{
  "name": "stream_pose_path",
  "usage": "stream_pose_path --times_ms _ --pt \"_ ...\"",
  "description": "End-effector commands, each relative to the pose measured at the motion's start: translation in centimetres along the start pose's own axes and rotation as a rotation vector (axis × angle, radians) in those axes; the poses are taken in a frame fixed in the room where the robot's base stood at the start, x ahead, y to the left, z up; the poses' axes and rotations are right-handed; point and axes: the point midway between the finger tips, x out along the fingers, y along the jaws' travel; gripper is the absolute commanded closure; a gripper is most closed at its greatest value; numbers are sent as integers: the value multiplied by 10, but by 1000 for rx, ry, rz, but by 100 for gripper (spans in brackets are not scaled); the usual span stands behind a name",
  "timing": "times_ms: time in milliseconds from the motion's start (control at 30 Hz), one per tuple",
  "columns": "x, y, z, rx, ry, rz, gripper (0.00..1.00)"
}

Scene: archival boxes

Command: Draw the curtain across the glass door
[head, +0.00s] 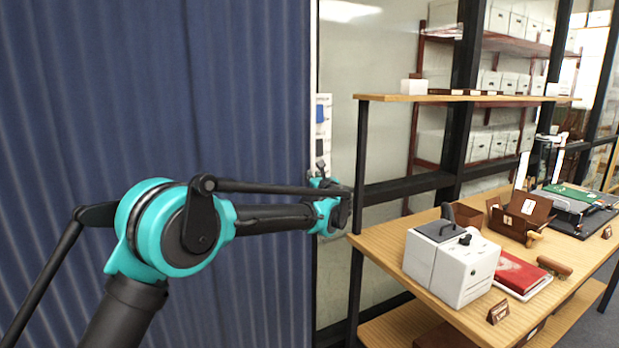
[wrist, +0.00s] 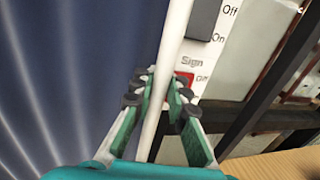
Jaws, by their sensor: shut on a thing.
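The dark blue pleated curtain (head: 110,90) fills the left half of the head view and hangs to the left of my gripper in the wrist view (wrist: 60,60). A slim white bar (wrist: 173,50) runs along its right edge. My gripper (wrist: 160,88) is shut on this white bar, with a green-padded finger on each side. In the head view my gripper (head: 330,190) is at the curtain's right edge; its fingertips are hidden there. Glass (head: 365,60) shows right of the curtain; I cannot tell whether it belongs to the door.
A wooden table (head: 385,245) with a shelf stands close to the right of my gripper. It bears a white device (head: 450,265), a red book (head: 520,270) and brown boxes (head: 520,215). A switch panel (wrist: 205,50) is just behind the bar. Black frame posts (head: 465,50) stand farther right.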

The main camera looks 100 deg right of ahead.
Motion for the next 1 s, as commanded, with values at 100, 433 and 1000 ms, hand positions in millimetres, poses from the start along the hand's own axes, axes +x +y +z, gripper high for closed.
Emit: stream_pose_path --times_ms 100,433,1000 --pt "-4 -6 0 0 0 -13 100" --pt "-3 -5 0 0 0 -11 64" --pt "-47 -4 0 0 0 -10 64"
